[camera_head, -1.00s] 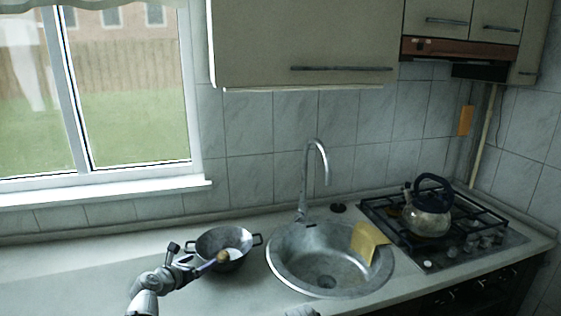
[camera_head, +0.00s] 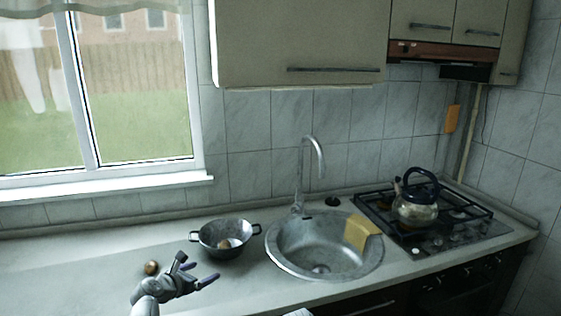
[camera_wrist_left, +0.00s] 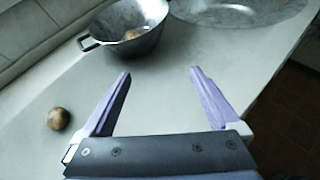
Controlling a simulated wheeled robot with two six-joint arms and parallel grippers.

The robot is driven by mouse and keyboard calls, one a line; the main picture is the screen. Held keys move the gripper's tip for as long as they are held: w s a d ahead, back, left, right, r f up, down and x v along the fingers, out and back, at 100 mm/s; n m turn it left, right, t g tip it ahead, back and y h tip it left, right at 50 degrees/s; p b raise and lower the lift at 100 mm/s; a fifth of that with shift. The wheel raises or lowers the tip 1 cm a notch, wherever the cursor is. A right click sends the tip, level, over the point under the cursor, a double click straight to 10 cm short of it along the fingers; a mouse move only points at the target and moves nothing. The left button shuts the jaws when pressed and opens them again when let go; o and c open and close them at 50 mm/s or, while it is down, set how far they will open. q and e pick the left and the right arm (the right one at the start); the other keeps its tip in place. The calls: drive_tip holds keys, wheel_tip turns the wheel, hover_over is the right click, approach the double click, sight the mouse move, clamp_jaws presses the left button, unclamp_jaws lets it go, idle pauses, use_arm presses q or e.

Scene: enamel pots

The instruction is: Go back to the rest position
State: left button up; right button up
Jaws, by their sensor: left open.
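My left gripper (camera_head: 199,268) is open and empty above the counter, just left and in front of the dark two-handled pot (camera_head: 225,253). Its two fingers also show spread apart in the left wrist view (camera_wrist_left: 160,75), with bare counter between them. A small round brown item (camera_head: 224,244) lies inside the pot; the wrist view shows it there too (camera_wrist_left: 132,34). A second round brown item (camera_head: 151,267) lies on the counter left of the gripper, beside the left finger in the wrist view (camera_wrist_left: 58,118). My right gripper is not visible.
A round metal sink (camera_head: 283,262) with a tall tap (camera_head: 321,160) is right of the pot. A yellow cloth (camera_head: 357,232) hangs over its rim. A kettle (camera_head: 415,210) stands on the gas stove (camera_head: 455,237). The counter (camera_head: 60,285) at left is clear.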

use_arm(q)
drive_tip(key=s+d+f+m+g, duration=0.1)
drive_tip(key=m, duration=0.1)
drive_tip(key=s+d+f+m+g, duration=0.1)
drive_tip(key=d+m, duration=0.1)
drive_tip(key=m, duration=0.1)
drive_tip(key=s+d+f+m, duration=0.1)
drive_tip(key=s+m, duration=0.1)
drive_tip(key=shift+d+f+g, duration=0.3)
drive_tip(key=shift+f+g, duration=0.1)
drive_tip(key=s+d+f+m+g+y, duration=0.15)
drive_tip(key=s+f+m+g, duration=0.25)
drive_tip(key=s+m, duration=0.55)
drive_tip(key=s+d+f+m+g+y, duration=0.1)
drive_tip(key=s+f+m+g+y, duration=0.25)
drive_tip(key=s+m, duration=0.65)
drive_tip(key=s+d+r+m+g+p, duration=0.1)
drive_tip(key=s+d+m+g+p, duration=0.1)
drive_tip(key=d+m, duration=0.5)
drive_tip(key=s+d, duration=0.1)
drive_tip(key=d, duration=0.2)
drive_tip(key=shift+s+d+r+m+y, duration=0.15)
drive_tip(key=shift+d+r+m+y, duration=0.15)
drive_tip(key=shift+d+m, duration=0.1)
